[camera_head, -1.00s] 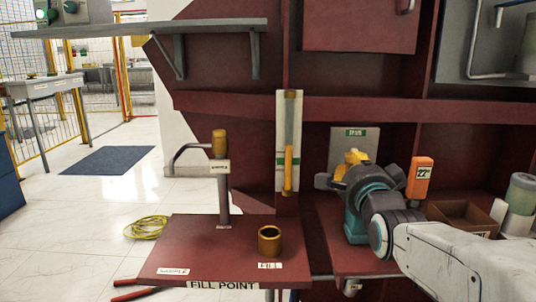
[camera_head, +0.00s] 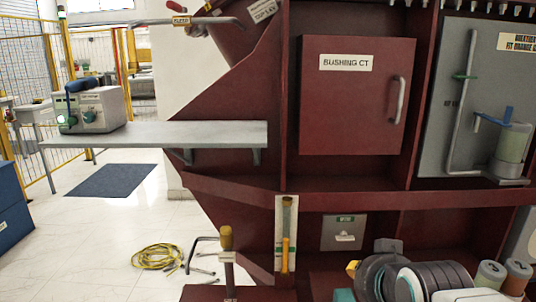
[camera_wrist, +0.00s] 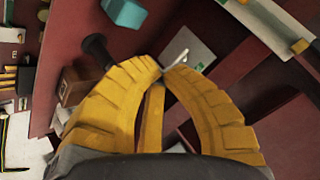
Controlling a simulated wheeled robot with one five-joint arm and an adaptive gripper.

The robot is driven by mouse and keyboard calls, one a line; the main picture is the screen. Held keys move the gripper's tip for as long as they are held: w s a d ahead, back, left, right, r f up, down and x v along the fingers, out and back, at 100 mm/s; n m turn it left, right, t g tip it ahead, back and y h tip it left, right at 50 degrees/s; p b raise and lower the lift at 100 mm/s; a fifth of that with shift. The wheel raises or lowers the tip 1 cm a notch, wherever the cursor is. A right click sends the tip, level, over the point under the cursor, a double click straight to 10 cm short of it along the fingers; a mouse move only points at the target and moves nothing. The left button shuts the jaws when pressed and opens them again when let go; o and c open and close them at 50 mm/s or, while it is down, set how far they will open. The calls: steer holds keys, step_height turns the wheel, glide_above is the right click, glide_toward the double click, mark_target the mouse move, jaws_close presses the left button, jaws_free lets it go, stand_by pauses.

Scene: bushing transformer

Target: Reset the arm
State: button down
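My gripper (camera_wrist: 162,68) shows large in the wrist view. Its two yellow fingers curve together and their tips nearly meet, with nothing clearly held between them. A yellow bar shows between the fingers; I cannot tell whether it is part of the gripper or behind it. In the head view only a small yellow part of my gripper (camera_head: 352,268) shows at the bottom, mostly hidden behind my dark wrist joints. It is in front of the red cabinet (camera_head: 240,140), below and right of the gauge with a yellow strip (camera_head: 286,240).
A BUSHING CT door (camera_head: 355,95) is shut above. A grey shelf (camera_head: 200,138) sticks out left, with a grey device (camera_head: 95,108) on it. A small labelled panel (camera_head: 343,232) is just above my wrist. A yellow cable coil (camera_head: 158,257) lies on the floor.

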steer(key=s+r+n+g+p, duration=0.3)
steer(key=s+r+p, duration=0.1)
steer(key=s+p, duration=0.4)
steer(key=s+r+n+g+p, duration=0.3)
steer(key=s+r+n+p, duration=0.1)
steer(key=s+p, duration=0.4)
steer(key=shift+s+r+n, duration=0.3)
steer(key=shift+s+r, duration=0.2)
steer(key=shift+s, duration=0.05)
